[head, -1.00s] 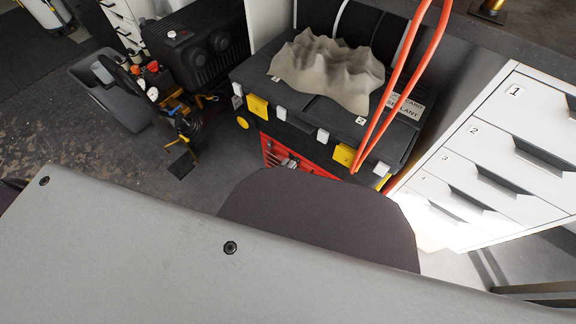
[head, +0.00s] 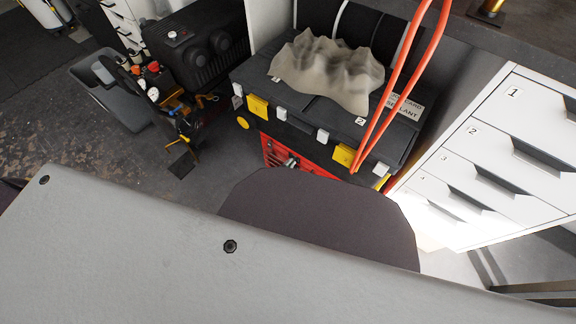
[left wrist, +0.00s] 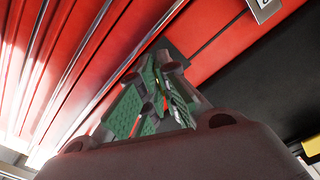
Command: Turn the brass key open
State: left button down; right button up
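I cannot make out the brass key in either view. My left gripper (left wrist: 163,82) fills the middle of the left wrist view, with green ridged pads on dark finger links. Its fingers point at a red ribbed front and come close together at the tips. Whether they touch or hold anything is unclear. In the head view, a red cabinet front (head: 323,160) shows below a black case, with a small metallic part (head: 290,162) on or before it. The dark shape in the foreground hides what lies lower. My right gripper is in neither view.
A black case (head: 300,112) with yellow and white latches carries a grey crumpled cloth-like piece (head: 330,75). Orange hoses (head: 402,80) hang in front of it. White numbered drawers (head: 520,130) stand at right, dark equipment (head: 195,45) at left. Open floor (head: 60,130) lies at left.

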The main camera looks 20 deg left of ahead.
pick_arm(q)
jog(key=n, duration=0.5)
jog(key=shift+f+n, duration=0.1)
jog(key=shift+n, duration=0.2)
dwell(0.4)
jog(key=c, duration=1.7)
grip_release()
jog(key=shift+s, duration=0.1)
jog(key=shift+v, duration=5.95)
jog(key=shift+d, duration=0.1)
